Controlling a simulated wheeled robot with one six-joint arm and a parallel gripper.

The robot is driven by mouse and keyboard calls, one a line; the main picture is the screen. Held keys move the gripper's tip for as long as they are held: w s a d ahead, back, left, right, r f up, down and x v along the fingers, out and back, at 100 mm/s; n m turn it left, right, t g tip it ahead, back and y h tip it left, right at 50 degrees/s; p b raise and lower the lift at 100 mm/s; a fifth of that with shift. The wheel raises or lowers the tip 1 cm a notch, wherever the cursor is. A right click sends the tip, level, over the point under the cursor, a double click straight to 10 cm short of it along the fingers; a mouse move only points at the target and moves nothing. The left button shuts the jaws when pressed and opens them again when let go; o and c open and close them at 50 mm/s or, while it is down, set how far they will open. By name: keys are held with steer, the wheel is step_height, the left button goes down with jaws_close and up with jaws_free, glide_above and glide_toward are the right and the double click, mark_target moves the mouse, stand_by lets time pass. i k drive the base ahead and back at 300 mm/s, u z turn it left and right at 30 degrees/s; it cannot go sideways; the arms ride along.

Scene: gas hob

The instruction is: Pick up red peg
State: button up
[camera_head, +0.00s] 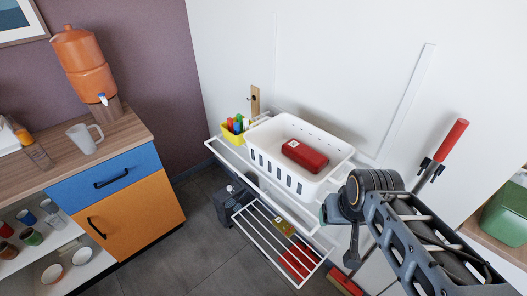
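A small yellow container (233,136) stands on the left part of the white wire rack's top. Small upright pieces stick out of it in red, green and blue. The red piece (237,125) is thin and could be the red peg, but it is too small to be sure. My gripper (351,258) hangs at the end of my arm, to the right of the rack and well apart from the yellow container. Its fingers are small and seen from behind, so I cannot tell whether they are open. I see nothing held in it.
A white basket (262,155) with a red box (305,156) in it stands on the rack (226,155), between my arm and the yellow container. A red-handled tool (450,142) is by the wall. A cabinet (135,205) stands left; grey floor (180,258) is open between.

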mark_target(229, 124)
steer(key=k, duration=1.25)
steer(key=u, duration=0.7)
steer(key=i, duration=0.5)
steer(key=u, duration=0.85)
steer(key=i, duration=1.5)
steer(key=z, duration=0.55)
